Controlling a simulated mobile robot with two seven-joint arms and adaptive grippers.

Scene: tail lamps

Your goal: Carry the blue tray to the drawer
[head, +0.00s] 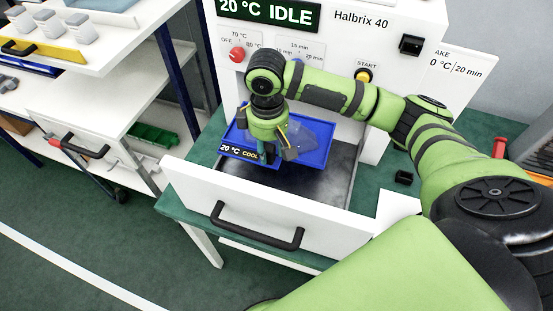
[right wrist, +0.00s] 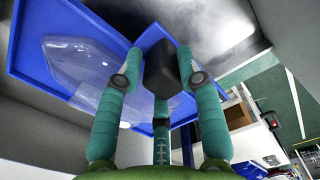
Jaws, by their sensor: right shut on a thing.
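The blue tray (head: 315,148) is over the grey floor of the open drawer (head: 188,178), toward its back left. I cannot tell whether it touches the floor. A clear lamp cover (head: 290,132) lies in the tray, and a small label at the tray's left reads "20 °C COOL". My right gripper (head: 272,155) points down at the tray's near side and is shut on it. In the right wrist view, the tray (right wrist: 38,78) and the clear cover (right wrist: 80,65) show beyond the fingers (right wrist: 160,80). My left gripper is not in view.
The drawer belongs to a white machine (head: 385,20) whose display reads "20 °C IDLE". The drawer front has a black handle (head: 255,228). A white cabinet (head: 100,120) with grey parts on top stands at left. Green floor (head: 90,230) is clear at lower left.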

